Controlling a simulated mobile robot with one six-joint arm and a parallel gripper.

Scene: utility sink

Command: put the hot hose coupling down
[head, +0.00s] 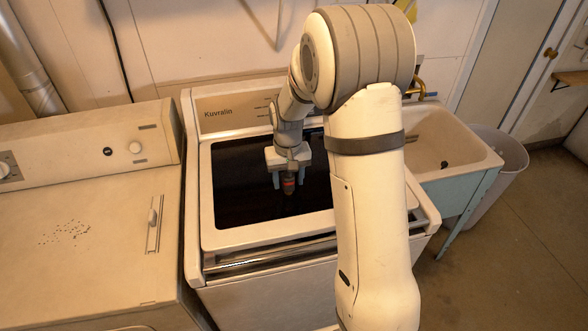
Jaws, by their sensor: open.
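The hose coupling (289,187) is a small dark piece with a red band. It stands roughly upright over the dark glossy top panel (245,195) of the white Kuvralin appliance. My gripper (289,182) points down with its two blue-grey fingers open, one on each side of the coupling. A gap shows between the fingers and the coupling. The coupling's lower end is dark against the dark panel, so I cannot clearly see where it touches.
A white machine (100,215) with dark specks on its top stands at the left. A utility sink (425,130) with a small dark spot inside is at the right, with a pale bin (510,160) beside it. The dark panel around the coupling is clear.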

